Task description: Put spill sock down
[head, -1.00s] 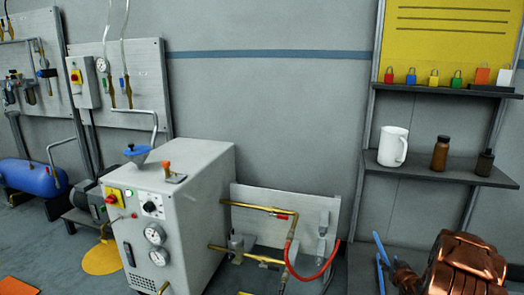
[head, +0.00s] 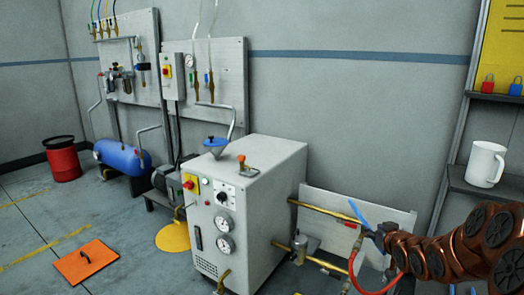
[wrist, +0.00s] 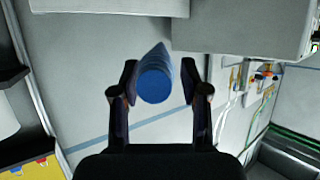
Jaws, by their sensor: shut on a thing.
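The spill sock is a blue rounded roll (wrist: 155,85) between the fingers of my gripper (wrist: 157,88) in the wrist view. My gripper is shut on it and holds it up in the air. In the head view my gripper (head: 374,234) is at the lower right, with the blue sock (head: 357,212) sticking out at its tip. Part of the sock is hidden by the gripper. A yellow puddle (head: 172,238) lies on the floor at the left foot of the grey machine, apart from the sock.
The grey machine (head: 273,185) with gauges stands mid-view, pipes and a red hose to its right. An orange plate with a handle (head: 86,265) lies on the floor. A blue tank (head: 122,158) and a red drum (head: 62,160) stand behind. Floor at left is mostly clear.

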